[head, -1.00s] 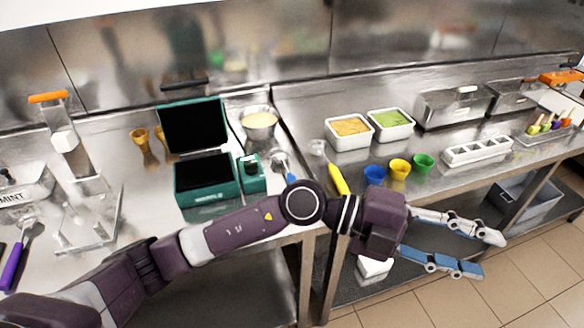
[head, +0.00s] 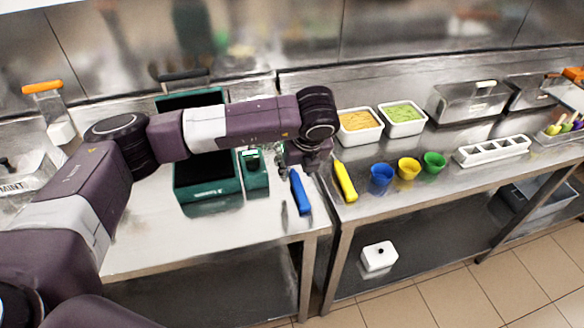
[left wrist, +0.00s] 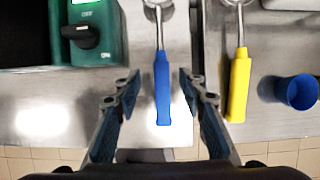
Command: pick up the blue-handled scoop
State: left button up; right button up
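The blue-handled scoop (head: 300,192) lies on the left steel counter, near its right edge, with its handle toward the front. My left gripper (left wrist: 159,82) is open, with one finger on each side of the handle and a gap on both sides. In the head view my arm's wrist end is over the scoop's metal part and hides it. My right gripper is not in view.
A teal machine (head: 207,197) stands just left of the scoop. A yellow-handled scoop (head: 345,182) lies close to its right on the adjoining counter. Blue (head: 381,177), yellow (head: 408,169) and green (head: 433,163) cups stand farther right. A counter seam runs between the two scoops.

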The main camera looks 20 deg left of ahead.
aim_at(296, 179)
pick_arm(q)
jog(key=p+x, duration=0.2)
jog(key=x, duration=0.1)
jog(key=shift+d+f, duration=0.1)
jog(key=shift+f, duration=0.2)
jog(key=shift+w+f, duration=0.2)
jog(key=shift+f, duration=0.45)
grip_shut()
